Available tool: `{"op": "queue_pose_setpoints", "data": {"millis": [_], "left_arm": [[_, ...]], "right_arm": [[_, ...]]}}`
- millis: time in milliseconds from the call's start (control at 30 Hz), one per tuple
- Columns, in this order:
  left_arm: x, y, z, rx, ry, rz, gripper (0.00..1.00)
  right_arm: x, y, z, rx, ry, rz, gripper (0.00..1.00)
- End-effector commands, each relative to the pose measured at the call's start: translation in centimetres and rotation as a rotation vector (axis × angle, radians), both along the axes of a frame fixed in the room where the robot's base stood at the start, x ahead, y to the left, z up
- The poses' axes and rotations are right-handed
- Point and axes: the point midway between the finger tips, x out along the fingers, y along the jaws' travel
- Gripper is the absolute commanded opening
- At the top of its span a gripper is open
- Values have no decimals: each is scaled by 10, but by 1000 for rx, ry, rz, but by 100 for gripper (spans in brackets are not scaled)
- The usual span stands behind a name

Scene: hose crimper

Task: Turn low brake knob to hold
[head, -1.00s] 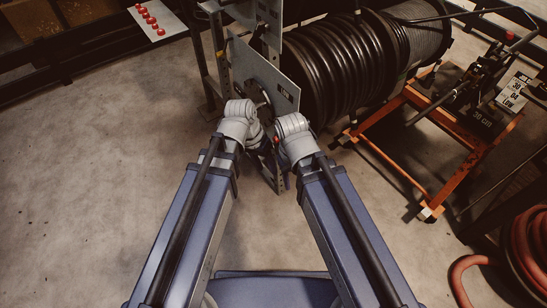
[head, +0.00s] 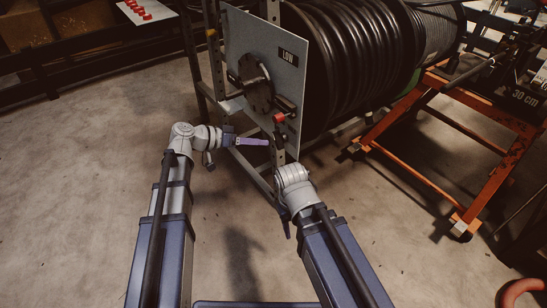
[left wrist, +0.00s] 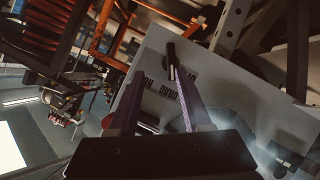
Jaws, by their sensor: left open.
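The grey plate (head: 262,50) with the LOW label (head: 288,57) stands upright at the end of the hose reel. A small red knob (head: 279,118) shows at its lower right corner. My left gripper (head: 262,142) is open, its purple fingers just below and left of the red knob. In the left wrist view its fingers (left wrist: 157,90) point at the plate (left wrist: 220,75), which bears blurred, upside-down lettering. A black handle (left wrist: 171,57) shows beyond the fingertips; I cannot tell whether it touches them. My right gripper (head: 287,225) is lower right, mostly hidden by its wrist.
A round dark hub (head: 256,83) sits on the plate. The black hose reel (head: 350,60) fills the top middle. An orange stand (head: 440,130) is at the right. A white panel with red buttons (head: 145,11) is at the top left. The floor at left is clear.

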Motion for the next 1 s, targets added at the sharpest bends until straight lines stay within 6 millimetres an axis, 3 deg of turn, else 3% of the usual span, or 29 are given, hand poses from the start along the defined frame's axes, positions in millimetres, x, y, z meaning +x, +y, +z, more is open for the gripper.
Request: {"op": "queue_pose_setpoints", "data": {"millis": [33, 100, 400, 800, 1000], "left_arm": [[6, 5, -11, -16, -20, 9, 49], [11, 10, -11, -34, -40, 18, 49], [15, 11, -9, -52, -61, 23, 49], [37, -37, -29, -51, -60, 21, 49], [43, -52, -33, -51, -59, 23, 49]], "right_arm": [[0, 0, -15, 0, 0, 0, 50], [0, 0, -21, 0, 0, 0, 50], [0, 0, -23, 0, 0, 0, 50], [0, 0, -43, 1, -2, 0, 50], [0, 0, -48, 1, -2, 0, 50]]}}
